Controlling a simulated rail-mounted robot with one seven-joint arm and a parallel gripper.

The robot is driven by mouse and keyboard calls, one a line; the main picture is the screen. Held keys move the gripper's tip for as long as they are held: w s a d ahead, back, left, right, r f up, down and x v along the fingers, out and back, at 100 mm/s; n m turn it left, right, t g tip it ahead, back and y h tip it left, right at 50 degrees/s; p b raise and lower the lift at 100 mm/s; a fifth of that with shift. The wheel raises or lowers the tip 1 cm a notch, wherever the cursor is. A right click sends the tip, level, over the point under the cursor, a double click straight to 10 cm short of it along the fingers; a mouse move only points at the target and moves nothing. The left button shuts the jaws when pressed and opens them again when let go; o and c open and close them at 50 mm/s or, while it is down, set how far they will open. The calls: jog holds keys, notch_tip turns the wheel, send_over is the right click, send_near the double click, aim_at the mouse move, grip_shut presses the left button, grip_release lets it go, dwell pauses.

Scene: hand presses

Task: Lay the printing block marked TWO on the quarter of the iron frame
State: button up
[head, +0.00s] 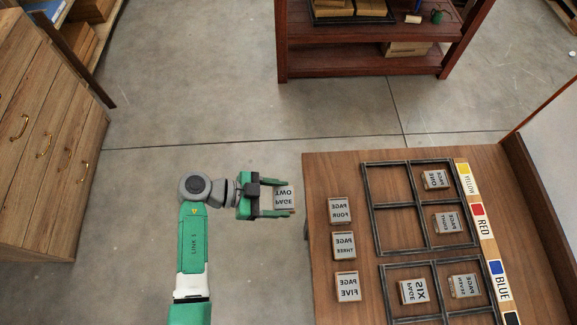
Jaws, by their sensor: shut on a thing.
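My gripper (291,198) is shut on the grey printing block marked PAGE TWO (284,195), its lettering turned. It holds the block just left of the wooden table's left edge. The upper iron frame (410,205) lies on the table to the right, split into quarters. Its two left quarters are empty. Its upper right quarter holds a block (436,180), and its lower right quarter holds another block (447,223); their words are too small to read surely.
Loose blocks FOUR (340,211), THREE (343,246) and FIVE (347,286) lie on the table (325,170) left of the frames. A lower frame (430,262) holds SIX (412,292) and another block (464,286). A colour strip (483,220) runs along the right.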

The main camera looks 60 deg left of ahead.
dwell(0.4)
jog(key=w+d, duration=0.2)
jog(key=w, duration=0.1)
jog(key=w+d+r, duration=0.1)
jog(key=w+d, duration=0.1)
jog(key=w, duration=0.1)
jog(key=w+d+r, duration=0.1)
jog(key=w+d, duration=0.2)
jog(key=w, duration=0.1)
jog(key=shift+w, duration=0.1)
jog(key=w+d+r, duration=0.4)
jog(key=d, duration=0.3)
jog(key=w+d+r+n+y, duration=0.1)
jog(key=w+d+r, duration=0.35)
jog(key=d, duration=0.35)
jog(key=w+d+r, duration=0.3)
jog(key=d+r, duration=0.2)
jog(key=d, duration=0.2)
jog(key=s+r+n+y+p, duration=0.1)
jog(key=r+p, duration=0.6)
jog(key=p, duration=0.7)
jog(key=s+r+n+t+y+p, duration=0.1)
jog(key=s+r+p, duration=0.4)
jog(key=p, duration=1)
notch_tip(320, 180, up, 2)
jog(key=shift+r+n+y, duration=0.25)
jog(key=shift+n+y, duration=0.55)
jog(key=shift+y, duration=0.3)
jog(key=shift+s, duration=0.1)
